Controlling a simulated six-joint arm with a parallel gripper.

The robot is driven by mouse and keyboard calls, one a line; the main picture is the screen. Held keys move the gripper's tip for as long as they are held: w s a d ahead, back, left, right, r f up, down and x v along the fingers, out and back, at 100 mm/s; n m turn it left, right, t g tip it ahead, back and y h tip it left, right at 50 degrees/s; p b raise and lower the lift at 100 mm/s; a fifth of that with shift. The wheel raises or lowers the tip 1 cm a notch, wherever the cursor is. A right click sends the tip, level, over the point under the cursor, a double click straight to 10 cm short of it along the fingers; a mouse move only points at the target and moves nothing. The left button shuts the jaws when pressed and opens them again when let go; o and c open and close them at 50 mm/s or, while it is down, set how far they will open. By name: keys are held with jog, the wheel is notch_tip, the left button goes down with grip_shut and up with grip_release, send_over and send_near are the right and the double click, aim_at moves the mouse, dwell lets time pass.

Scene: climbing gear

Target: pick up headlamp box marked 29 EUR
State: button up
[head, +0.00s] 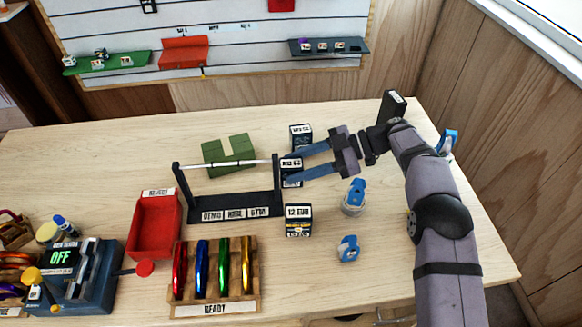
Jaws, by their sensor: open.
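Three small dark boxes with white price labels stand in a column right of the demo rig. The nearest box (298,220) reads 12 EUR. The middle box (291,167) and the far box (301,136) have labels too small to read surely, so I cannot tell which is marked 29 EUR. My gripper (284,171) reaches in from the right with its blue fingers apart. The middle box shows between the fingers, partly hidden by them. I cannot tell whether they touch it.
A black rig (228,206) with a pale bar stands close left of the boxes, with a green block (229,152) behind. Blue headlamps (348,249) lie to the right. A red tray (154,226) and a wooden rack (214,276) of coloured carabiners stand at the left front.

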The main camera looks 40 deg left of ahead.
aim_at(291, 163)
jog(key=shift+x, duration=0.95)
jog(key=c, duration=0.9)
jog(key=shift+r, duration=0.15)
jog(key=shift+r+b, duration=0.4)
jog(key=shift+r, duration=8.5)
